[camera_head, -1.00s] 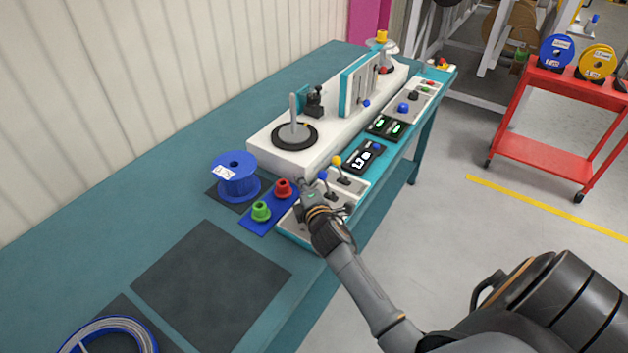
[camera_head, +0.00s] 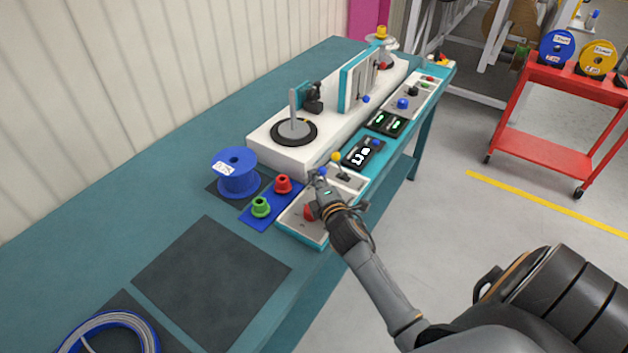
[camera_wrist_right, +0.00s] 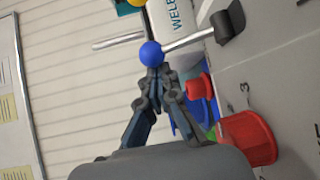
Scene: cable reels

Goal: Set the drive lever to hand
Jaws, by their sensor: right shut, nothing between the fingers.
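The control panel (camera_head: 290,222) at the table's front edge carries a lever with a blue knob (camera_head: 322,171) and one with a yellow knob (camera_head: 336,157). I cannot tell from any label which is the drive lever. My right gripper (camera_head: 318,182) is shut and empty, beside the blue-knobbed lever. In the right wrist view, its fingertips (camera_wrist_right: 153,74) are at the blue knob (camera_wrist_right: 152,53), apparently touching or nearly so. The blue lever's rod leads to a dark base (camera_wrist_right: 228,22). In the head view, my gripper hides that base. My left gripper is out of view.
A red knob (camera_head: 309,213) stands on the panel near my wrist. Green (camera_head: 261,207) and red (camera_head: 283,184) pieces stand on a blue mat just left. A blue spool (camera_head: 236,174) and the white machine (camera_head: 262,146) stand behind. Displays (camera_head: 363,153) lie beyond the levers.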

